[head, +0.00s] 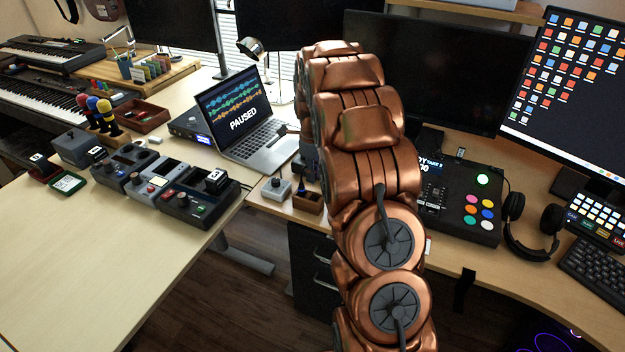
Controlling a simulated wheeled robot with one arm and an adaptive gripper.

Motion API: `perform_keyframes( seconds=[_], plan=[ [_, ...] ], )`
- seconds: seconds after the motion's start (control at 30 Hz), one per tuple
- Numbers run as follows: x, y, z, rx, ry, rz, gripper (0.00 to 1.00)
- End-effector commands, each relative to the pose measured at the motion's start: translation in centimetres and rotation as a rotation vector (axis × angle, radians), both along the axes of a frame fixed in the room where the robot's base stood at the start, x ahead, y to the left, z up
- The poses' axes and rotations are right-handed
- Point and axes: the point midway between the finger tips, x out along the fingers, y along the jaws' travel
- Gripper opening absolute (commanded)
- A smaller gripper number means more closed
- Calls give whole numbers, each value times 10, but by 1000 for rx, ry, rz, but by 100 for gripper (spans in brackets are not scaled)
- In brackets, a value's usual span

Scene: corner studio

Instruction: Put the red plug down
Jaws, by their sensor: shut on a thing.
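My copper-coloured arm rises through the middle of the head view and covers part of the desk behind it. My gripper is not visible; the arm's far end is out of sight behind its own links. I cannot make out the red plug anywhere in this view. It may be hidden behind the arm.
The left table (70,255) has a wide bare front. Pedals (148,183), a laptop (245,120) and a brown tray (140,117) stand on it. A small wooden box (308,201), a button controller (465,200) and headphones (535,228) are on the right desk.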

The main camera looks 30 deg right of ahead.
Motion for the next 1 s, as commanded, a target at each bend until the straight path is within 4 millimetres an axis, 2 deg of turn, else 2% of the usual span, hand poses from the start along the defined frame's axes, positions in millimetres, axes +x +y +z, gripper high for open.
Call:
perform_keyframes(
  seconds=[0.17, 0.47, 1.0],
  plan=[
    [3, -1, -3, 1, 1, 0, 0],
    [1, 0, -35, 3, 5, 0, 0],
    [2, -1, -43, 0, 1, 0, 0]
  ],
)
